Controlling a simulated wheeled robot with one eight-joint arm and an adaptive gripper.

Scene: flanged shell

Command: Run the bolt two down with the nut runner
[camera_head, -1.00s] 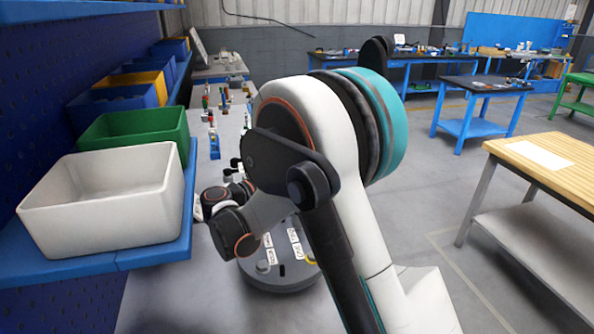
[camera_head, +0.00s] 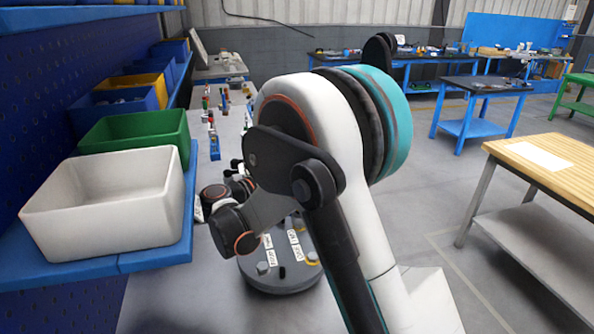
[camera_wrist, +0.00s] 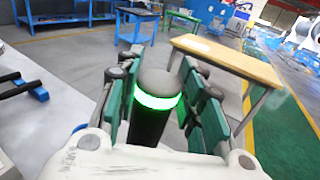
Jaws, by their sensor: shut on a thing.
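The nut runner (camera_wrist: 155,112) is a dark cylinder with a rounded grey top and a glowing green ring. It stands between the green-padded fingers of my gripper (camera_wrist: 160,95) in the wrist view, and the gripper is shut on it. The runner's lower end is out of sight there. The flanged shell (camera_head: 280,283) is a round dark grey piece on the bench in the head view, partly behind my arm. It carries small white labels too blurred to read. A grey bolt head (camera_head: 262,267) shows on its near left part. I cannot tell which one is bolt two.
A white bin (camera_head: 105,215) and a green bin (camera_head: 135,130) sit on the blue shelf at left, close to my arm. Small coloured items (camera_head: 213,130) stand farther back on the bench. A wooden-topped table (camera_head: 560,165) stands at right across open floor.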

